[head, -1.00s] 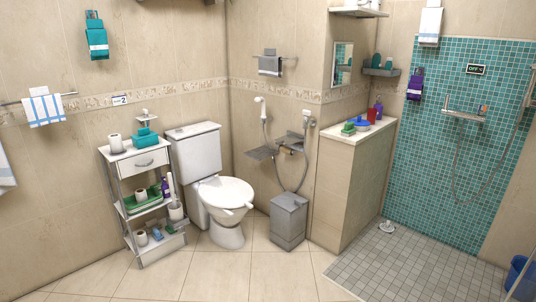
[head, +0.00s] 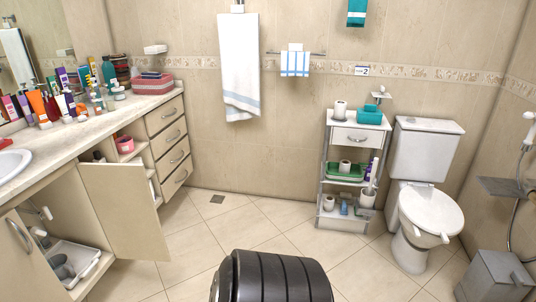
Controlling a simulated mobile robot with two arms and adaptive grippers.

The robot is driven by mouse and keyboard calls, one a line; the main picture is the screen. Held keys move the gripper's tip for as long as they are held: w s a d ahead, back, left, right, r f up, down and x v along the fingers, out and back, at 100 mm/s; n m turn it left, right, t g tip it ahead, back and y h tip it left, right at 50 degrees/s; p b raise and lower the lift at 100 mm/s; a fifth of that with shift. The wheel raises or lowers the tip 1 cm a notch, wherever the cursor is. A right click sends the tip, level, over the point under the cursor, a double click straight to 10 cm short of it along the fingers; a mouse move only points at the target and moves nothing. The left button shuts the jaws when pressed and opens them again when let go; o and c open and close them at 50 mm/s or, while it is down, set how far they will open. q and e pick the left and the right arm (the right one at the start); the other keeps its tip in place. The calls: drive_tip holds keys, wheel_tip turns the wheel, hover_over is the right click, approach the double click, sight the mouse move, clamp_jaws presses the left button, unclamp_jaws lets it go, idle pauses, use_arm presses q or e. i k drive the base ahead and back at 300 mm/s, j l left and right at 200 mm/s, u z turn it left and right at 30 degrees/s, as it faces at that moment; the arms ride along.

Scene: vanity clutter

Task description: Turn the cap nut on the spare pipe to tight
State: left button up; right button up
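The open cabinet under the sink is at the lower left, its cream door (head: 128,212) swung out to the right. Inside it, a white tray (head: 88,266) holds grey rounded items (head: 62,268), too small to identify. Small white pipe-like parts (head: 46,213) show above the tray. I cannot tell whether any of these is the spare pipe or its cap nut. Neither of my grippers is in view. A dark ribbed part of my own body shows at the bottom centre.
The counter (head: 100,118) at left carries many bottles beside the white sink (head: 12,163). Drawers (head: 170,142) stand beyond the open door. A shelf cart (head: 333,128) and toilet (head: 430,210) stand at right, with a grey bin (head: 495,275). The middle tiled floor (head: 215,228) is clear.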

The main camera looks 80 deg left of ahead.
sight(35, 230)
drive_tip(key=u, duration=4.45)
